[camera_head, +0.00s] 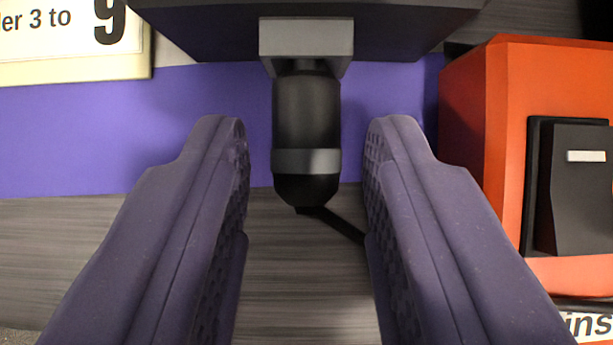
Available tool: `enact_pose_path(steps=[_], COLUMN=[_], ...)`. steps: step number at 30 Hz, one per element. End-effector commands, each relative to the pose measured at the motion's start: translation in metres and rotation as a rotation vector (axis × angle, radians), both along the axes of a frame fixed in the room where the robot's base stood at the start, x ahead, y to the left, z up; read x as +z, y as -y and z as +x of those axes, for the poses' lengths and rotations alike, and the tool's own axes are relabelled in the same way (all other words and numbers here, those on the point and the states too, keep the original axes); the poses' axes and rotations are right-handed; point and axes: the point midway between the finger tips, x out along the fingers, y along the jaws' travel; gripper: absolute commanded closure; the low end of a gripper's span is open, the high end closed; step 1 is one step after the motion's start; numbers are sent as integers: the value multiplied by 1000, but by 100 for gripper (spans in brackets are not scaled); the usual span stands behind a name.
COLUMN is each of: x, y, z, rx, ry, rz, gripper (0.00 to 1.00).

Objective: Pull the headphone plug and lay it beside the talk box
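A black headphone plug (306,120) with a grey band sits in a grey socket piece (306,38) under a dark box at the top middle. A black cable (335,225) runs from its rounded end down to the right, behind my right finger. My gripper (306,150) is open, with one purple finger on each side of the plug and a visible gap on both sides. An orange box (470,120), probably the talk box, stands at the right with a black rocker switch (575,185).
A cream sign (75,70) with "9" on it is at the upper left. A purple strip (120,130) runs across behind the plug. The grey wood-grain surface (60,235) is clear at the left. A partly cut-off label (588,326) is at the lower right.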

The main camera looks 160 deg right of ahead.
Motion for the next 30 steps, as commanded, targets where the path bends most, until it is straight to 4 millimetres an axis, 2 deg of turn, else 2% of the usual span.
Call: enact_pose_path(steps=[1,4,17,30], x=[0,0,0,0], y=[0,0,1,9], z=[0,0,-3,-25], rx=[0,0,0,0], ry=[0,0,-1,-1], rz=[0,0,0,0], gripper=[76,99,100,100])
